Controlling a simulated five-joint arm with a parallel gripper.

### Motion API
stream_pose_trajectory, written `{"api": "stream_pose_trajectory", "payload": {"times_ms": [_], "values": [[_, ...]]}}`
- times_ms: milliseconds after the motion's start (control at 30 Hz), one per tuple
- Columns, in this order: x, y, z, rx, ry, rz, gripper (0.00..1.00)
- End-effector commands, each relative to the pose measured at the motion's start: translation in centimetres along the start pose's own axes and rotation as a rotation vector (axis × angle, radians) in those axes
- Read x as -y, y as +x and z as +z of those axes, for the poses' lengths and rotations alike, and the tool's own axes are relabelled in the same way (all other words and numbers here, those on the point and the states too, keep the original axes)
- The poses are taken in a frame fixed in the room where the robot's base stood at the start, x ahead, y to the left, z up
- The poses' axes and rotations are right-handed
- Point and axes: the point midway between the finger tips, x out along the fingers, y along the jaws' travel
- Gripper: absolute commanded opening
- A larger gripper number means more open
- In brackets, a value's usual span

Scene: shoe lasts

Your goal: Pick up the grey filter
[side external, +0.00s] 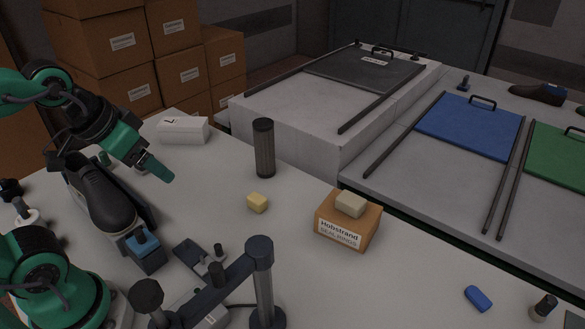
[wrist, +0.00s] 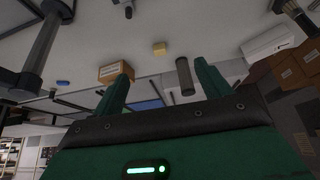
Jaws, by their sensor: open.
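The grey filter (side external: 264,150) is a dark grey upright cylinder with a darker cap, standing on the pale table near its far edge. It also shows in the wrist view (wrist: 185,76), beside the right-hand finger. My gripper (side external: 160,172) is in the air to the left of the filter, with a clear gap between them. In the wrist view, my gripper (wrist: 160,85) has its two green fingers spread apart, and nothing is held between them. The wrist picture looks upside down.
A white box (side external: 183,130) is behind left. A black shoe last (side external: 105,200) and a dark post frame (side external: 262,285) are nearer.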

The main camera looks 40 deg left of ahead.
Motion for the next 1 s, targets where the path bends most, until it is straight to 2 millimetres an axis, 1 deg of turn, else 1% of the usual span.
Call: {"api": "stream_pose_trajectory", "payload": {"times_ms": [167,267,367,467,667,867,1000], "values": [[0.0,0.0,-0.2,0.002,0.001,0.0,0.76],[0.1,-0.1,-0.8,0.009,0.005,-0.001,0.76],[0.1,-0.2,-1.7,0.023,0.011,-0.002,0.76],[0.2,-0.3,-3.2,0.041,0.021,-0.004,0.76],[0.6,-0.1,-7.1,0.091,0.049,-0.005,0.76],[1.0,0.8,-11.1,0.143,0.078,-0.004,0.76],[1.3,1.9,-13.7,0.179,0.098,-0.003,0.76]]}}
